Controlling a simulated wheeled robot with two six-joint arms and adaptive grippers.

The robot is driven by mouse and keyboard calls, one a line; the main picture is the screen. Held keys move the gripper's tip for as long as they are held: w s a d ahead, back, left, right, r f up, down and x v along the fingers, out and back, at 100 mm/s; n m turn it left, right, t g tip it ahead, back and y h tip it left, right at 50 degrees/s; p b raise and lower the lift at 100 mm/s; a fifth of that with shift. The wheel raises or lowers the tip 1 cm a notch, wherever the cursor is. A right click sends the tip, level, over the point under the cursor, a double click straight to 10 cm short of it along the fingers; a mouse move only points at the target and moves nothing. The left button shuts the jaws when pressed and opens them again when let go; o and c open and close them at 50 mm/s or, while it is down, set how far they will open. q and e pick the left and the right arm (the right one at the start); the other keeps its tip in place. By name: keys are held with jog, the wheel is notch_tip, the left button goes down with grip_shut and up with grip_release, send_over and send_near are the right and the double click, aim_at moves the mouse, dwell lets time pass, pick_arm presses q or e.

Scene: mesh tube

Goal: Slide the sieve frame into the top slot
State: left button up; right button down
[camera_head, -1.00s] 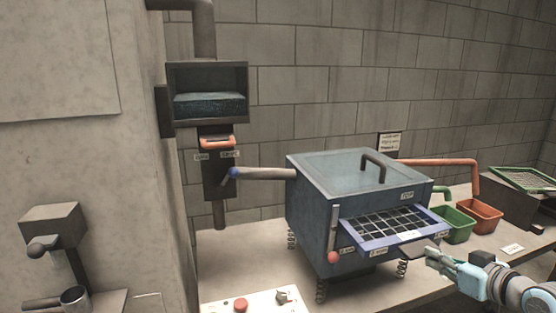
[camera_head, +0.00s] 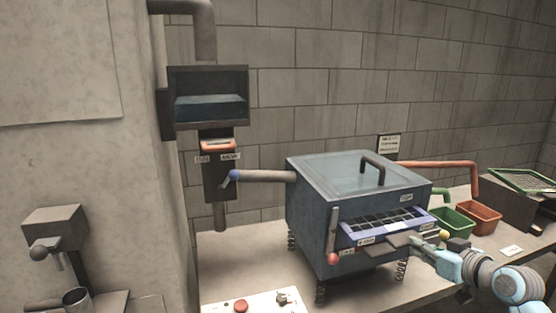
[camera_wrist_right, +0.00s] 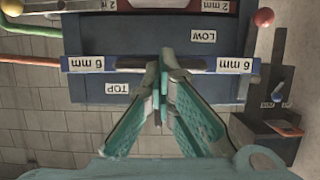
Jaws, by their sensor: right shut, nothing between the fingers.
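The sieve frame (camera_head: 372,230) is blue-purple with a dark mesh. It lies flat, partly inside the slot by the TOP label on the front of the dark blue box (camera_head: 305,215), with part of the mesh still outside. In the right wrist view its front bar (camera_wrist_right: 100,64) carries 6 mm labels at both ends. My right gripper (camera_head: 416,245) is shut and empty, with its fingertips at the middle of that front bar. In the right wrist view the fingertips (camera_wrist_right: 164,60) overlap the bar; contact is hard to judge. My left gripper is not in view.
The box has a glass lid (camera_head: 350,165) with a handle and stands on springs. A red bar labelled 2 mm (camera_wrist_right: 150,5) shows by the LOW label. Green (camera_head: 455,222) and red bins (camera_head: 481,214) stand to the right. A control panel (camera_head: 260,303) is at the front.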

aim_at(407, 236)
jog(key=shift+r+b+x, duration=0.2)
jog(key=shift+b+x, duration=0.05)
jog(key=shift+x, duration=1.1)
jog(key=shift+r+b+x, duration=0.25)
jog(key=shift+x, duration=2.2)
jog(key=shift+s+d+r, duration=0.25)
jog(key=shift+r, duration=0.05)
jog(key=s+d+p, duration=0.2)
jog(key=s+p, duration=0.1)
jog(key=s, duration=0.3)
jog(key=shift+s, duration=0.2)
jog(key=shift+a+r, duration=0.1)
jog(key=shift+r, duration=0.05)
